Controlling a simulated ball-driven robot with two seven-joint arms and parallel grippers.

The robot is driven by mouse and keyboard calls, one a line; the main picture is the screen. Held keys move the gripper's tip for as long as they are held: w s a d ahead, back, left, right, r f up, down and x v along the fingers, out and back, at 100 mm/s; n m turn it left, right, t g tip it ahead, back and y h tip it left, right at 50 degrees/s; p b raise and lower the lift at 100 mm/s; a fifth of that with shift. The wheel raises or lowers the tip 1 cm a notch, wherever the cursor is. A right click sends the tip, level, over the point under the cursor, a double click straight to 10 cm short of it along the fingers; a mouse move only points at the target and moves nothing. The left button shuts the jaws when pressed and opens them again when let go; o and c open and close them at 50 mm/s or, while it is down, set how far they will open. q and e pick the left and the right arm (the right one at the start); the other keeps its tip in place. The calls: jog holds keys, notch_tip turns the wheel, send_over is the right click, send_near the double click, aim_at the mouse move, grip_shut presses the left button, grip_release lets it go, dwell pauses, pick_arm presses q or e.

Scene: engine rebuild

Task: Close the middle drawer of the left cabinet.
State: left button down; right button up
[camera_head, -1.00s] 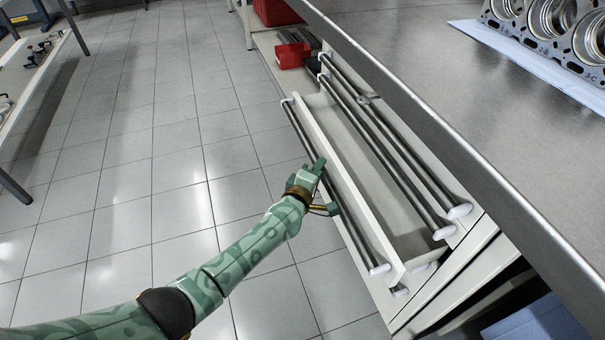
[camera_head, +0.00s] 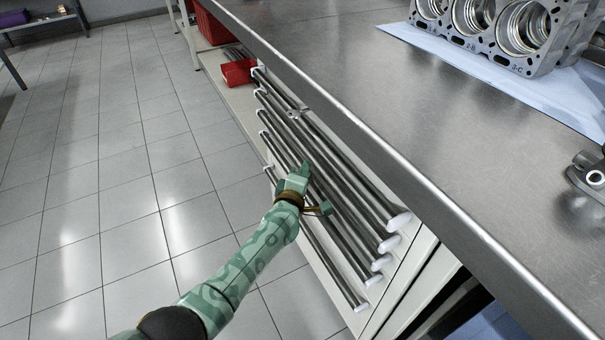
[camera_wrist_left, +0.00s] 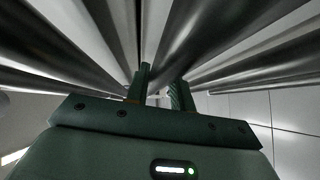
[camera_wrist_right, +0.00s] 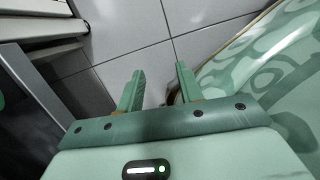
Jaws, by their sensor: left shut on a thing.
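The left cabinet (camera_head: 402,283) stands under the workbench, with several long grey bar handles with white ends down its front. The middle drawer, by its handle (camera_head: 360,241), looks in line with the other drawer fronts, and no open tray shows. My left gripper (camera_head: 304,173) is at the middle of the handles, shut on the handle of that drawer; the fingers hide part of the bar. In the left wrist view the gripper fingers (camera_wrist_left: 162,82) point in among the bars. My right gripper (camera_wrist_right: 160,82) is open and empty in the right wrist view.
The metal worktop (camera_head: 400,130) overhangs the cabinet, its edge close to the right of the handles. An engine block (camera_head: 500,35) lies on it on a pale sheet. A red bin (camera_head: 238,72) is beyond the cabinet. The tiled floor (camera_head: 110,190) at left is clear.

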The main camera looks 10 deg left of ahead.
pick_arm(q)
jog(key=c, duration=1.6)
grip_release()
jog(key=shift+d, duration=0.2)
jog(key=o, duration=0.4)
jog(key=shift+w+d+f, duration=0.1)
jog(key=shift+w+d, duration=0.05)
jog(key=shift+s, duration=0.2)
jog(key=p+v, duration=0.8)
jog(key=v, duration=0.8)
jog(key=shift+a+p, duration=0.2)
jog(key=shift+p, duration=0.2)
pick_arm(e)
jog(key=s+a+r+m+y, duration=0.1)
jog(key=s+a+r, duration=0.2)
jog(key=s+r, duration=0.1)
jog(key=shift+a+r+m, duration=0.2)
jog(key=shift+r+m, duration=0.2)
jog(key=shift+r, duration=0.1)
